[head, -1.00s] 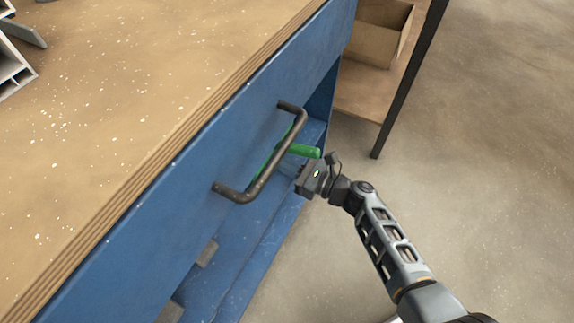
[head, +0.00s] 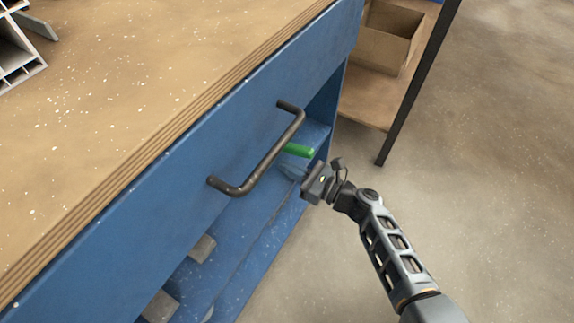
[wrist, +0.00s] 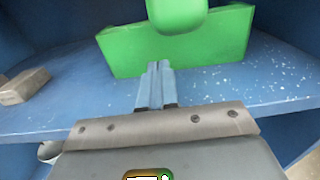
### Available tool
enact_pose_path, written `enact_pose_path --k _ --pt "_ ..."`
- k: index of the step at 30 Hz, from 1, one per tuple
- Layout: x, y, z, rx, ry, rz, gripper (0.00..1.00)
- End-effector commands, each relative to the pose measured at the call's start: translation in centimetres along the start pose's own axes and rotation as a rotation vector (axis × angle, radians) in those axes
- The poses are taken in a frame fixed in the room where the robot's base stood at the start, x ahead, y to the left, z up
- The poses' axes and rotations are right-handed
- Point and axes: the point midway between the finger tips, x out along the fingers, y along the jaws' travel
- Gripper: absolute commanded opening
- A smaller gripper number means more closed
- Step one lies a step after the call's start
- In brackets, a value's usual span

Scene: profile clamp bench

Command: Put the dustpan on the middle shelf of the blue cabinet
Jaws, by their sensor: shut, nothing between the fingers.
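The green dustpan (wrist: 195,42) rests on a speckled blue shelf (wrist: 255,85) of the blue cabinet (head: 190,165). In the head view only its green handle (head: 299,150) shows, behind the dark drawer pull; the rest is hidden by the cabinet front. Which shelf level this is I cannot tell for sure. My gripper (wrist: 158,66) is shut and empty, its fingertips pointing at the dustpan's near face, close to it; touching or just apart is unclear. In the head view my gripper (head: 291,172) is at the cabinet's open front, just below the handle.
The dark drawer pull (head: 258,160) juts out above my gripper. Grey-brown blocks (head: 202,248) lie on the cabinet's shelf to the left. A cardboard box (head: 386,38) stands on a rack at the back. The floor to the right is clear.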

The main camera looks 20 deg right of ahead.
Motion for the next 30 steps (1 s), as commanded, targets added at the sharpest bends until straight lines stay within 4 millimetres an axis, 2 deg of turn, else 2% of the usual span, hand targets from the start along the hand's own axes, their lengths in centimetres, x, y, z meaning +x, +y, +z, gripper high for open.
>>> enact_pose_path --k 12,18,30 --pt "-6.8 -0.1 0.1 0.001 0.001 -0.002 0.00" --pt "-9.4 -0.1 0.1 0.001 0.000 -0.001 0.00" --pt "-10.3 0.1 -0.1 -0.002 0.002 0.001 0.00"
